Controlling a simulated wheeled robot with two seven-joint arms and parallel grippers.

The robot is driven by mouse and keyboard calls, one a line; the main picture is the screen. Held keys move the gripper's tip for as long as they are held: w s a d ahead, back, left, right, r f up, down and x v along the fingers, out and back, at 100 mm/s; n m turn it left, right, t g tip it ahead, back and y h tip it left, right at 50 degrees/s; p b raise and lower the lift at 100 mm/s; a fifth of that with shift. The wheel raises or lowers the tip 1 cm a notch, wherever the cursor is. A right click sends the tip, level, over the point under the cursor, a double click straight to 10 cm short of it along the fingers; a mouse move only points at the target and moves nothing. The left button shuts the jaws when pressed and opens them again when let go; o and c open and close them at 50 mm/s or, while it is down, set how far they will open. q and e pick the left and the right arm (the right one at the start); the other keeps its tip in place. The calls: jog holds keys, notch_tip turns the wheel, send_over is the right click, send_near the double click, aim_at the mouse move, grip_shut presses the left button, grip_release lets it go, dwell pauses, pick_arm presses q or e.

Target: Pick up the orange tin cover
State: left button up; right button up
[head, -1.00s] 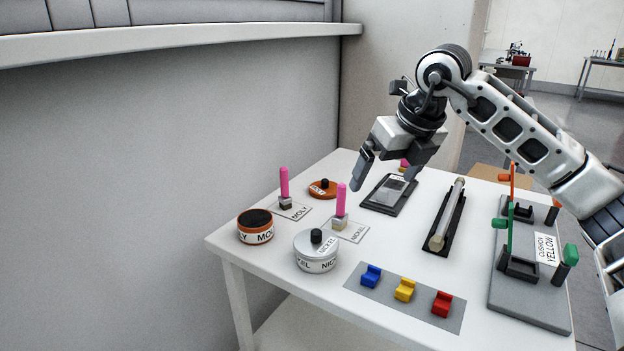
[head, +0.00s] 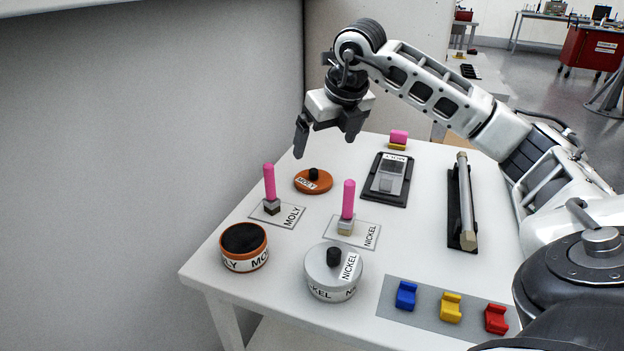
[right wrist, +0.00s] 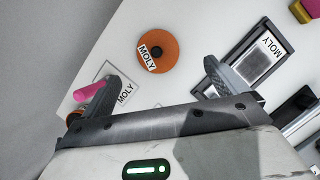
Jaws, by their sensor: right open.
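The orange tin cover (head: 313,182) is a flat round disc with a black knob and a MOLY label. It lies on the white table behind the pink-handled brush on the MOLY card. My right gripper (head: 326,148) is open and empty, in the air above and behind the cover. In the right wrist view the cover (right wrist: 158,52) lies beyond the two spread fingers, between them sideways. The open orange MOLY tin (head: 244,247) with dark contents stands at the table's front left. My left gripper is not in view.
Near the cover stand the MOLY brush (head: 270,187) and the NICKEL brush (head: 347,206). A lidded NICKEL tin (head: 333,273) is at the front. A black-framed plate (head: 387,179) lies right of the cover, then a rod in a holder (head: 462,200). Coloured blocks (head: 450,307) sit front right.

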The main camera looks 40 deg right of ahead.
aim_at(313, 169)
jog(key=x, duration=0.4)
jog(key=shift+f, duration=0.15)
jog(key=x, duration=0.4)
jog(key=shift+w+a+f, duration=0.2)
jog(key=shift+a, duration=0.1)
jog(key=shift+w+d+f, duration=0.1)
jog(key=shift+w+f, duration=0.1)
jog(key=shift+f, duration=0.2)
jog(key=c, duration=1)
jog(key=shift+r, duration=0.15)
